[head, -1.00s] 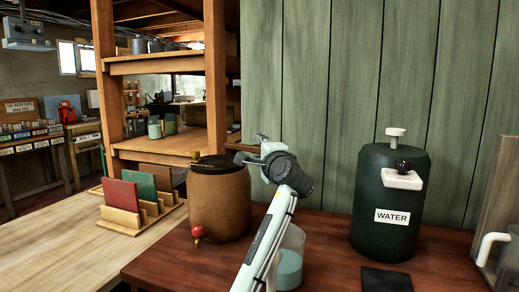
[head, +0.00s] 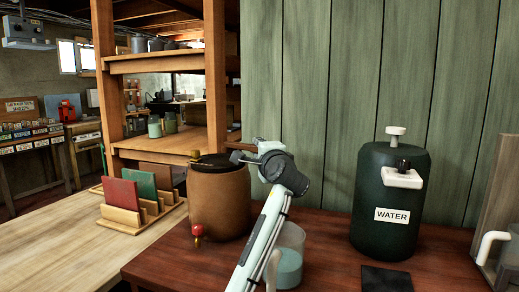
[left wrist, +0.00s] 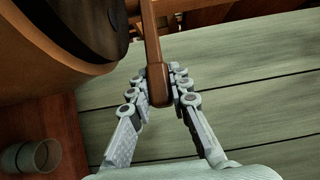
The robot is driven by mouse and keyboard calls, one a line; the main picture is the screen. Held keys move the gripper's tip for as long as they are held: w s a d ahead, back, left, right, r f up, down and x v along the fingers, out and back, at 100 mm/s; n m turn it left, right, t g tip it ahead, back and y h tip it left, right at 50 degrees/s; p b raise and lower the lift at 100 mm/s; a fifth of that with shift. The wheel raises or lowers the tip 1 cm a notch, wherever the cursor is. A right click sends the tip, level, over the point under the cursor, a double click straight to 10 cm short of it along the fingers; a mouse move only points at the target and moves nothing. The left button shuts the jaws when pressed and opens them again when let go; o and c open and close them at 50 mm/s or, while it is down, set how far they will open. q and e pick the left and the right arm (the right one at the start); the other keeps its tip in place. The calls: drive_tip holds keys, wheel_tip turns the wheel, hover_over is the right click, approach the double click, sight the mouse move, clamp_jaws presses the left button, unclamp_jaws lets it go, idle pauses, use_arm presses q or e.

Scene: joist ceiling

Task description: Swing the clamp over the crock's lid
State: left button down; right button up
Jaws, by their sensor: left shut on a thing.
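The brown crock (head: 220,208) stands on the red-brown table with its dark lid (head: 212,160) on top. In the left wrist view the lid (left wrist: 88,22) and the crock's rim show at the upper left. The clamp (left wrist: 153,45) is a narrow brown bar there, running down from the top edge beside the lid, with its thicker end between my fingers. My left gripper (left wrist: 158,85) is shut on that end. In the head view the gripper (head: 258,150) is just right of the crock's top; the clamp is small and partly hidden there. My right gripper is out of view.
A glass with teal contents (head: 289,268) stands close behind my left arm. A dark green water container (head: 385,215) and a black mat (head: 386,278) are on the right. A red tap (head: 198,231) sticks out from the crock. A green plank wall (head: 330,90) is behind.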

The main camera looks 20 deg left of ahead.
use_arm(q)
drive_tip(key=shift+s+a+m+t+h, duration=0.2)
drive_tip(key=shift+s+m+t+h, duration=0.25)
drive_tip(key=shift+s+m+h, duration=0.35)
drive_tip(key=shift+s+a+m+t+h, duration=0.2)
drive_tip(key=shift+s+m+t+h, duration=0.25)
drive_tip(key=shift+h, duration=0.55)
drive_tip(key=shift+w, duration=0.1)
drive_tip(key=c, duration=1.4)
unclamp_jaws()
drive_tip(key=shift+w, duration=0.1)
